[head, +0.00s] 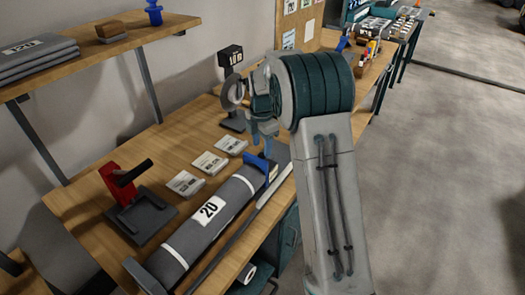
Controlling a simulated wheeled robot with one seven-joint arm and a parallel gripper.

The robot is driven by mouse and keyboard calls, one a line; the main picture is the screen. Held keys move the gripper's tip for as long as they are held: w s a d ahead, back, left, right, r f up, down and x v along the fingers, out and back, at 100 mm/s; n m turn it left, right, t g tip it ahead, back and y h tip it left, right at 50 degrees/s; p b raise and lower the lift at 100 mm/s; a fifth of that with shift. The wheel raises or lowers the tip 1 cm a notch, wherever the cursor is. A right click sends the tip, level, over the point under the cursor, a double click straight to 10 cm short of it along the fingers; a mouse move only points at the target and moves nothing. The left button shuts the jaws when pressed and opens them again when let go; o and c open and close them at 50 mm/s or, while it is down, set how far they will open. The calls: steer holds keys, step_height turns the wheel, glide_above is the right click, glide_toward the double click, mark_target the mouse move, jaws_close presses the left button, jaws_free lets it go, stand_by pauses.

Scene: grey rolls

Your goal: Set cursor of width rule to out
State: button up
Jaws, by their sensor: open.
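A grey roll (228,199) with white bands and a label reading 20 lies along the front of the wooden bench. A long thin grey bar, seemingly the width rule (232,240), runs beside its front side. A blue piece, likely the cursor (258,164), stands at the roll's far end. My gripper (263,142) points down just above this blue piece. It is open, and nothing is seen held in it. Contact with the blue piece cannot be told. My arm hides part of the bench behind. No "out" mark can be read.
A red and black stand (129,192) is at the bench's left. Several white cards (209,163) lie behind the roll. A black display post (231,60) stands at the back. A shelf (113,49) with grey folded stacks hangs upper left. Open floor (450,150) lies right.

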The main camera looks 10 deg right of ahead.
mark_target(262, 155)
steer(key=shift+f, duration=1.7)
jaws_close()
steer(key=w+d+p, duration=0.3)
steer(key=w+d, duration=0.6)
steer(key=shift+w+d, duration=0.15)
steer(key=shift+r, duration=0.1)
jaws_free()
